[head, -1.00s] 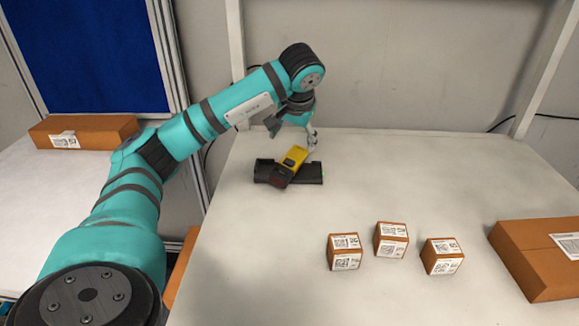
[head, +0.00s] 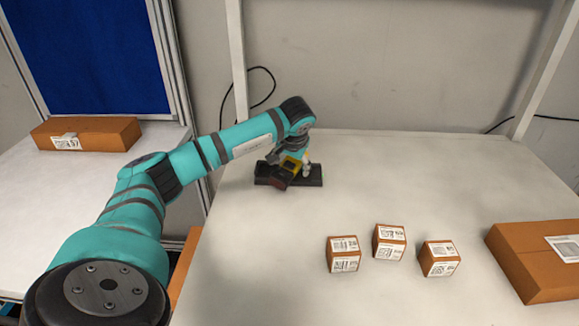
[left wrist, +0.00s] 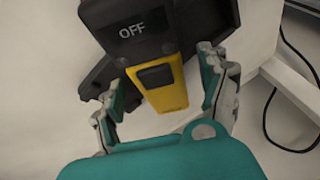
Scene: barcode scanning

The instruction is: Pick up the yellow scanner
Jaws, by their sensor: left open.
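The yellow scanner (head: 291,163) with a dark head rests tilted on a black stand (head: 314,177) near the table's far left corner. In the left wrist view the scanner's yellow handle (left wrist: 166,90) lies between the two fingers, and its black head is marked OFF. My left gripper (head: 294,166) is down at the scanner, its fingers open on either side of the handle. In the left wrist view the left gripper (left wrist: 165,92) shows a gap beside the handle. The arm partly hides the scanner in the head view. My right gripper is not in view.
Three small boxes with labels, one of them the middle box (head: 389,242), stand on the white table (head: 440,180). A large brown box (head: 545,262) lies at the right edge. Another brown box (head: 100,132) sits on the left surface. The table's middle is clear.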

